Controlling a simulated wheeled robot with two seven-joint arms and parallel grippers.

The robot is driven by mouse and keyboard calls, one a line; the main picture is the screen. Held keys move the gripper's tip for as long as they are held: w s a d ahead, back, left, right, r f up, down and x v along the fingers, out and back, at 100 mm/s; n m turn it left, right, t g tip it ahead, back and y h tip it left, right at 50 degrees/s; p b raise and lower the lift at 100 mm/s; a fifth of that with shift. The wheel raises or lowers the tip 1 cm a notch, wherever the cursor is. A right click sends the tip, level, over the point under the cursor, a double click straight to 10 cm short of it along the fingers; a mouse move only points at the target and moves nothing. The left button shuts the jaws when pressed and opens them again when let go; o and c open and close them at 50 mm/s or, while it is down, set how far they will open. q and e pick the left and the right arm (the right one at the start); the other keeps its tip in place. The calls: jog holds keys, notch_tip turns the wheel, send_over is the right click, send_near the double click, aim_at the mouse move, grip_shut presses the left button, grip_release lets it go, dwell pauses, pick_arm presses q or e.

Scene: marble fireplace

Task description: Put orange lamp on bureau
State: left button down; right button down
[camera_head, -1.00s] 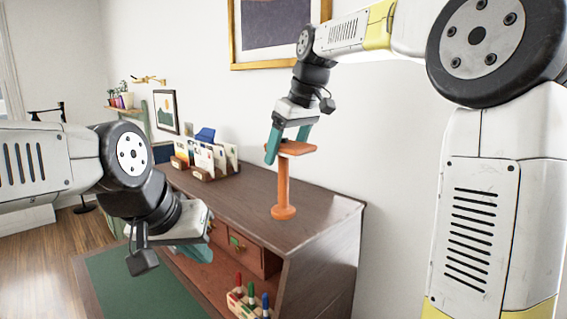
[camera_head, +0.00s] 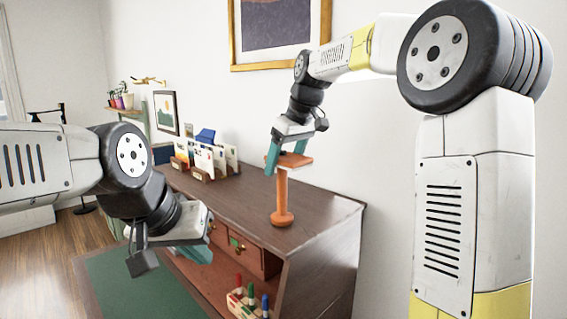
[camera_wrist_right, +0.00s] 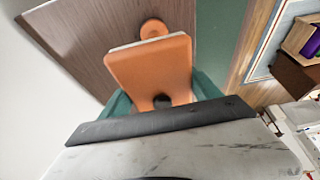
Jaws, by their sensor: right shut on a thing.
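The orange lamp (camera_head: 282,194) has a flat top plate, a thin stem and a round base. It is upright over the brown bureau top (camera_head: 325,213); its base appears at or very close to the surface, and I cannot tell if it touches. My right gripper (camera_head: 286,160) is shut on the lamp's upper part from above. In the right wrist view the lamp's orange plate (camera_wrist_right: 150,68) lies between the teal fingers, with the round base beyond it. My left gripper (camera_head: 192,254) is low in front of the bureau, away from the lamp; its fingers are mostly hidden.
Letter holders with cards (camera_head: 207,160) stand on the bureau's far left part. Colored bottles in a rack (camera_head: 247,300) sit in the lower open part. A framed picture (camera_head: 280,30) hangs above. The bureau top right of the lamp is clear.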

jog(key=shift+c, duration=0.7)
grip_release()
jog(key=shift+f, duration=0.15)
jog(key=v, duration=1.1)
jog(key=shift+r, duration=0.2)
jog(key=shift+s+d+r, duration=0.2)
jog(key=shift+r, duration=0.2)
jog(key=s+d+f+m+t, duration=0.1)
jog(key=s+d+f+m, duration=0.1)
jog(key=s+f, duration=0.4)
jog(key=s+d+f+m+t, duration=0.1)
jog(key=s+d+f+m, duration=0.2)
jog(key=s+d+f, duration=0.2)
jog(key=s+d+f+m+t+h, duration=0.1)
jog(key=s+d+f+m, duration=0.2)
jog(key=s+f, duration=0.5)
jog(key=s, duration=0.4)
jog(key=shift+s+d+f, duration=0.2)
jog(key=shift+s+f, duration=0.05)
jog(key=shift+f, duration=0.05)
